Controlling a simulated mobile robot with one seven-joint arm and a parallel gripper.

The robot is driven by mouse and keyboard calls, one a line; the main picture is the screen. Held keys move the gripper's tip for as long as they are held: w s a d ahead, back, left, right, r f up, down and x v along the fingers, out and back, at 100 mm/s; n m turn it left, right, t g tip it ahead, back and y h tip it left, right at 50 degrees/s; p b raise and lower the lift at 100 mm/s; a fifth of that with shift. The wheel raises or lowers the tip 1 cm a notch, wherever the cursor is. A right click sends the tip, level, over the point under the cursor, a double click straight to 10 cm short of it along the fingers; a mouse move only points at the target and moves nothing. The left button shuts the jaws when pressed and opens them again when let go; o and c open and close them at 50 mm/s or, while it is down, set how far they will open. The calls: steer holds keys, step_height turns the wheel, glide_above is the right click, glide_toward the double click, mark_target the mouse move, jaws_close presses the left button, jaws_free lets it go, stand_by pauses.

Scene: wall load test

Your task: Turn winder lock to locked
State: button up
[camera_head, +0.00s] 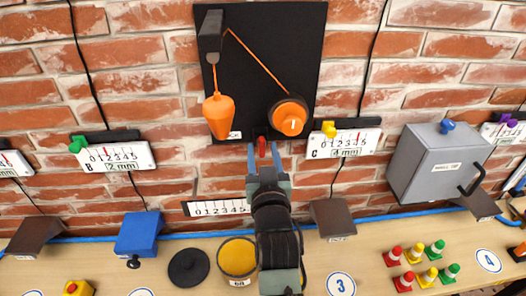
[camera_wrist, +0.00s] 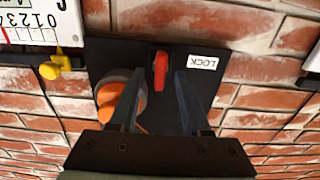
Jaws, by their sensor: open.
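The winder lock is a small red lever (camera_head: 262,147) at the bottom edge of a black wall board (camera_head: 262,60). In the wrist view the red lever (camera_wrist: 160,70) points along the picture's vertical, beside a white LOCK label (camera_wrist: 204,62). My gripper (camera_head: 264,146) is open in front of the lever. In the wrist view the fingertips (camera_wrist: 160,72) lie on either side of the lever, with gaps visible; whether they reach its depth I cannot tell. The orange winder (camera_head: 290,119) is on the board, with a cord to the hanging orange weight (camera_head: 219,115).
White gauges (camera_head: 345,143) with coloured knobs flank the board on the brick wall. A grey box (camera_head: 437,163) is mounted at right. Below, the table holds a yellow dish (camera_head: 237,257), a black disc (camera_head: 188,267), a blue block (camera_head: 138,232) and several small cones (camera_head: 404,281).

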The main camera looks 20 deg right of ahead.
jaws_close()
steer(key=shift+m, duration=0.3)
steer(key=m, duration=0.3)
steer(key=shift+m+b, duration=0.3)
steer(key=shift+b, duration=0.1)
steer(key=m, duration=0.4)
steer(key=shift+d+f+m, duration=0.1)
steer(key=shift+d+m, duration=0.05)
steer(key=shift+m, duration=0.15)
steer(key=m+p, duration=0.1)
steer(key=m, duration=0.3)
steer(key=shift+m, duration=0.3)
steer(key=shift+s+d+f+m+p, duration=0.1)
steer(key=shift+m+p, duration=0.4)
steer(key=shift+m, duration=0.6)
steer(key=shift+f+m+p, duration=0.1)
steer(key=shift+m+p, duration=0.35)
steer(key=shift+m, duration=0.65)
jaws_free()
